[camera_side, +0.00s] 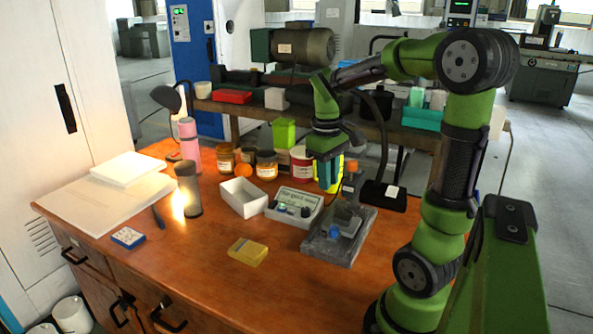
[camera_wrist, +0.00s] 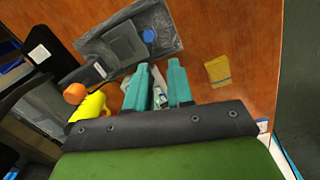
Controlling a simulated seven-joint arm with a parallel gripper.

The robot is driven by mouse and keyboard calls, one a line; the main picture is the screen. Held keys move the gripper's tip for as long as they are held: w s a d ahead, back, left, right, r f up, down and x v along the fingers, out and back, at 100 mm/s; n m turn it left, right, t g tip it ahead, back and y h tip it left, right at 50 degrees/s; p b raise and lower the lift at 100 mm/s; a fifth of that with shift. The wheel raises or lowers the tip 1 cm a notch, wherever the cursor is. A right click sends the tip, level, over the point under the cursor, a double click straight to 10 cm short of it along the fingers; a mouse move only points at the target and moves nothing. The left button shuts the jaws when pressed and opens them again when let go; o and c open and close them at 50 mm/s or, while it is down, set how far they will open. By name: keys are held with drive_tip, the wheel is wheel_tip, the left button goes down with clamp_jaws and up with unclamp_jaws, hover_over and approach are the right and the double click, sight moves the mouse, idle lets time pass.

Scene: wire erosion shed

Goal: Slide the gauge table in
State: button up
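The gauge stand has a dark grey slab base (camera_side: 352,250), which also shows in the wrist view (camera_wrist: 168,28). A smaller grey block (camera_wrist: 123,42), apparently the gauge table, lies on the slab with a blue knob (camera_wrist: 148,36) at one side; the knob also shows in the side view (camera_side: 334,232). A dark upright with an orange top (camera_side: 351,165) rises from the slab's back.
A yellow object (camera_wrist: 90,106) stands close to my fingers. A readout box (camera_side: 295,207) and white open tray (camera_side: 243,197) are left of the slab. Jars (camera_side: 266,164) stand behind.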

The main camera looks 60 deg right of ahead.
sight(327, 224)
drive_tip(key=a+f+n, duration=0.1)
drive_tip(key=n, duration=0.2)
drive_tip(key=a+f+n+h, duration=0.1)
drive_tip(key=f+n, duration=0.1)
drive_tip(key=n, duration=0.1)
drive_tip(key=a+f+n+h, duration=0.1)
drive_tip(key=n, duration=0.2)
drive_tip(key=shift+w+a+f+n+g, duration=0.3)
drive_tip(key=shift+w+a+f, duration=0.05)
drive_tip(key=shift+a, duration=0.05)
clamp_jaws()
drive_tip(key=f+n, duration=0.3)
drive_tip(key=d+f+n+h, duration=0.1)
drive_tip(key=f+n, duration=0.3)
drive_tip(key=w+d+f+n+t+h, duration=0.1)
drive_tip(key=f+n, duration=0.3)
drive_tip(key=shift+w+d+f, duration=0.1)
drive_tip(key=shift+d+f, duration=0.05)
drive_tip(key=shift+d, duration=0.1)
drive_tip(key=d, duration=0.3)
drive_tip(key=shift+d+f, duration=0.15)
drive_tip(key=shift+f, duration=0.15)
drive_tip(key=shift+d, duration=0.5)
drive_tip(key=shift+d, duration=1.35)
